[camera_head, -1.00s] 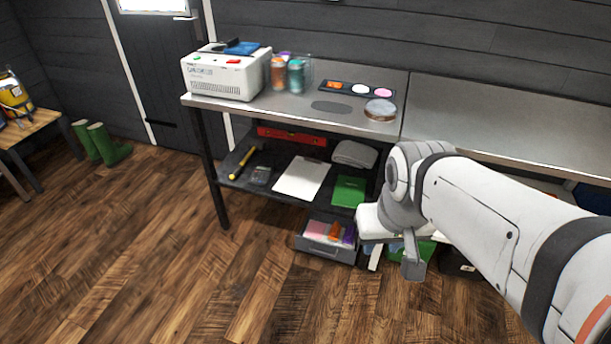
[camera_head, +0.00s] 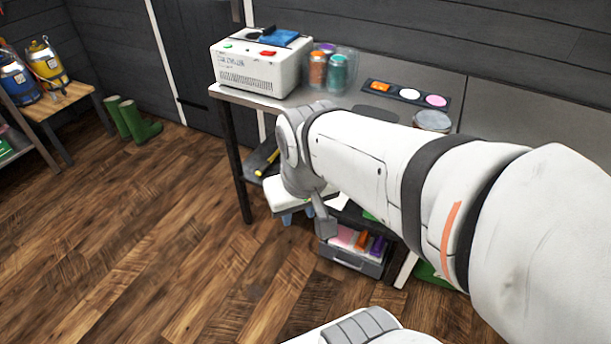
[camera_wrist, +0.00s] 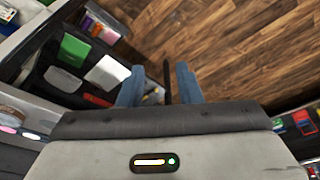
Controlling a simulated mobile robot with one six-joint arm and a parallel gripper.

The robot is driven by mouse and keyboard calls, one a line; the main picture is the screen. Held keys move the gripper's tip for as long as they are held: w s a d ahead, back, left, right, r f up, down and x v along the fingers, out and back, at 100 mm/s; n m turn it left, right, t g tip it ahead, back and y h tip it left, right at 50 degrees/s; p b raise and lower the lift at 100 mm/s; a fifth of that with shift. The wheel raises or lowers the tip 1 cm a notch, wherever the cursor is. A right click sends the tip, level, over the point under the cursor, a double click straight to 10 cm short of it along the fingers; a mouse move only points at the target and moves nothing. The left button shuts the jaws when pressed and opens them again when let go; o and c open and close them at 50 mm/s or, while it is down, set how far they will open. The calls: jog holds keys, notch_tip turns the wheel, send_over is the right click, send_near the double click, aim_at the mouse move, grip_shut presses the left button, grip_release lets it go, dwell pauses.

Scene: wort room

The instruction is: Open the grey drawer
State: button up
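The grey drawer (camera_head: 352,262) sits low under the steel bench in the head view. It stands pulled out, and pink, orange and purple things show inside it. Its right part lies below my forearm. In the wrist view the drawer's contents (camera_wrist: 97,28) show at the upper left. My gripper (camera_head: 298,215) is left of and above the drawer, apart from it. In the wrist view my gripper's two blue fingers (camera_wrist: 160,84) stand apart with nothing held between them. A dark bench leg shows behind the gap.
The bench top (camera_head: 380,100) carries a white machine (camera_head: 258,68), jars (camera_head: 328,70) and a palette strip (camera_head: 405,95). A bench leg (camera_head: 236,165) stands left of my gripper. Green boots (camera_head: 132,122) stand at the back left. The wooden floor (camera_head: 160,240) before the bench is clear.

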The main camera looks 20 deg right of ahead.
aim_at(348, 264)
jog(key=w+d+f+g+h+b, duration=0.2)
jog(key=w+d+f+h+b, duration=0.2)
jog(key=w+d+f+b, duration=0.7)
jog(key=w+d+f+g+h+b, duration=0.25)
jog(key=d+f+h+b, duration=0.2)
jog(key=f, duration=1.25)
jog(key=w+d+f+g+h+b, duration=0.25)
jog(key=w+d+f+b, duration=0.5)
jog(key=f, duration=0.65)
jog(key=w+d+f+n+t+h+b, duration=0.25)
jog(key=f+t+b, duration=0.4)
jog(key=f, duration=1.75)
jog(key=w+d+f+n+t+h+b, duration=0.25)
jog(key=f+b, duration=0.75)
jog(key=f, duration=1.4)
jog(key=shift+m+y, duration=0.4)
jog(key=b+x, duration=0.1)
jog(key=x, duration=0.1)
jog(key=b+x, duration=0.1)
jog(key=x, duration=0.2)
jog(key=s+b+x, duration=0.1)
jog(key=x, duration=0.1)
jog(key=shift+w+d+f, duration=0.1)
jog(key=shift+d+f, duration=0.05)
jog(key=shift+d, duration=0.25)
